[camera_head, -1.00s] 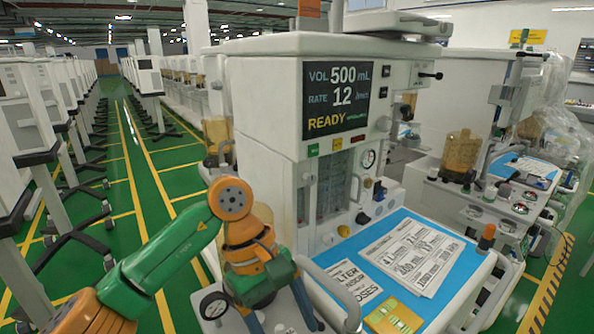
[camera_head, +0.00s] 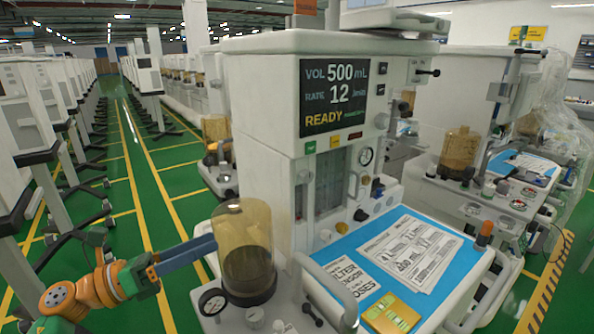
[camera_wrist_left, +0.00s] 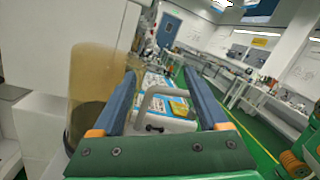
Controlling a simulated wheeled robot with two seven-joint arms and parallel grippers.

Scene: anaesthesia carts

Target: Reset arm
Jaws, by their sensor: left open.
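My left arm comes in from the lower left of the head view. Its gripper (camera_head: 212,243) has two blue fingers, open and empty, with the tips close to the left side of an amber cylindrical canister (camera_head: 244,240). I cannot tell whether they touch it. In the left wrist view the open fingers (camera_wrist_left: 158,76) are spread wide, and the canister (camera_wrist_left: 92,85) stands upright just outside the left finger. My right gripper is not in view.
The anaesthesia cart (camera_head: 270,90) has a screen (camera_head: 334,95) reading READY. Its blue work surface (camera_head: 345,243) holds printed sheets (camera_head: 412,250) and a yellow card (camera_head: 391,314). The green aisle (camera_head: 150,205) at left is open.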

